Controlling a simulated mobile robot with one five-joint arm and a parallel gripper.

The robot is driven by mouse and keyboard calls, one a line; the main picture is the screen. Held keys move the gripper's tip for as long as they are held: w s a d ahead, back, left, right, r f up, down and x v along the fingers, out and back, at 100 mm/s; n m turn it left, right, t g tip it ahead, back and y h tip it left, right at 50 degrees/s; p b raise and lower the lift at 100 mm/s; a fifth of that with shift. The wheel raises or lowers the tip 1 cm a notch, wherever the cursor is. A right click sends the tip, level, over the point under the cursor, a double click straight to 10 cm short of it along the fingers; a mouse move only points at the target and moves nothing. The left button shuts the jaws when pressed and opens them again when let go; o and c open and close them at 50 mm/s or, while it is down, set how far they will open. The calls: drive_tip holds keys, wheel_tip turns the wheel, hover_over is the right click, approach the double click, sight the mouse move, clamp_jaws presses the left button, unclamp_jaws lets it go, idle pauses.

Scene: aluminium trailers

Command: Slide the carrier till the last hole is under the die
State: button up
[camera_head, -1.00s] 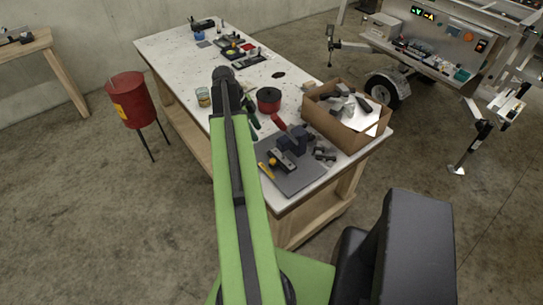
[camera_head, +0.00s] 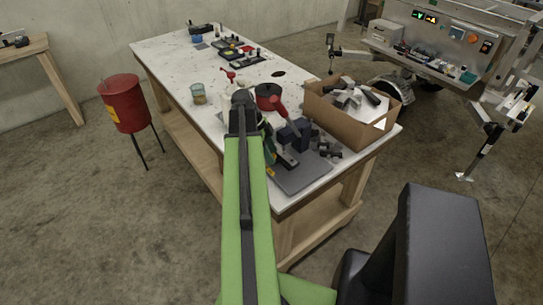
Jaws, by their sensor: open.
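A dark blue-grey press (camera_head: 294,134) with a red lever handle (camera_head: 278,107) stands on a grey mat (camera_head: 302,178) at the near end of the bench. The die is too small to tell apart from the press. A dark piece with a light edge (camera_head: 287,160) lies low at its left front; I take it for the carrier, but its holes cannot be made out. My green arm reaches up to a black elbow. My gripper (camera_head: 271,148) is open, mostly hidden behind the arm, just left of the press. I cannot tell whether it touches anything.
A cardboard box (camera_head: 345,120) of parts stands right of the press, with grey blocks (camera_head: 325,147) before it. A red spool (camera_head: 268,92) and a glass jar (camera_head: 198,94) stand farther back. A yellow item (camera_head: 270,171) lies at the mat's left edge. The bench's left side is largely clear.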

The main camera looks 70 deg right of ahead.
clamp_jaws()
idle(1.4)
